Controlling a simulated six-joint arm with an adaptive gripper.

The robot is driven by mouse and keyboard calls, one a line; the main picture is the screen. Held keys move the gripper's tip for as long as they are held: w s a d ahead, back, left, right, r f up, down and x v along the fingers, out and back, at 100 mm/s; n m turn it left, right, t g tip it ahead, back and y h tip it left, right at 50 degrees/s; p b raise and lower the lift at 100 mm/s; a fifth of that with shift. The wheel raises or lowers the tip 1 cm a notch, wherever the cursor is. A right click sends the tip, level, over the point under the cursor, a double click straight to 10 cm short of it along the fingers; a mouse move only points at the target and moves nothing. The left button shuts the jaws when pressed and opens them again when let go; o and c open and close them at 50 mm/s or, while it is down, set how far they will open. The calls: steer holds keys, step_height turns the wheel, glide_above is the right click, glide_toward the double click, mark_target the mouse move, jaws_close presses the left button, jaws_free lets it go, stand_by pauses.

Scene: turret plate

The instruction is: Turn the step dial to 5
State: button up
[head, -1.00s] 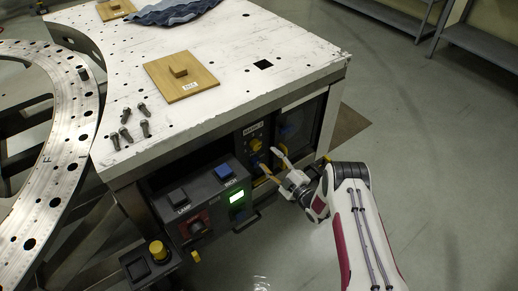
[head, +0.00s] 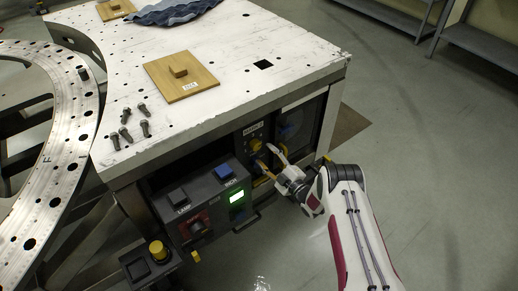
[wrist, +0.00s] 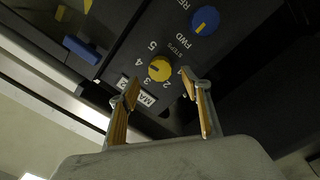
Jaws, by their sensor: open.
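The yellow step dial (wrist: 159,69) sits on a dark panel marked STEPS, with the numbers 1 to 5 around it. Its dark mark faces left in the wrist view, near 3 and 4; I cannot tell which exactly. In the head view the dial (head: 256,144) shows on the table's front side. My gripper (wrist: 159,78) is open, with one finger on either side of the dial's lower edge in the wrist view. It is empty, and I see no clear contact. In the head view my gripper (head: 269,158) is just in front of the panel.
A blue REV/FWD dial (wrist: 205,20) is close to the step dial. The white table top (head: 225,110) overhangs the panels. Open floor lies to the right.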

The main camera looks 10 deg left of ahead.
mark_target(258, 147)
steer(key=shift+x, duration=2.65)
steer(key=c, duration=1.1)
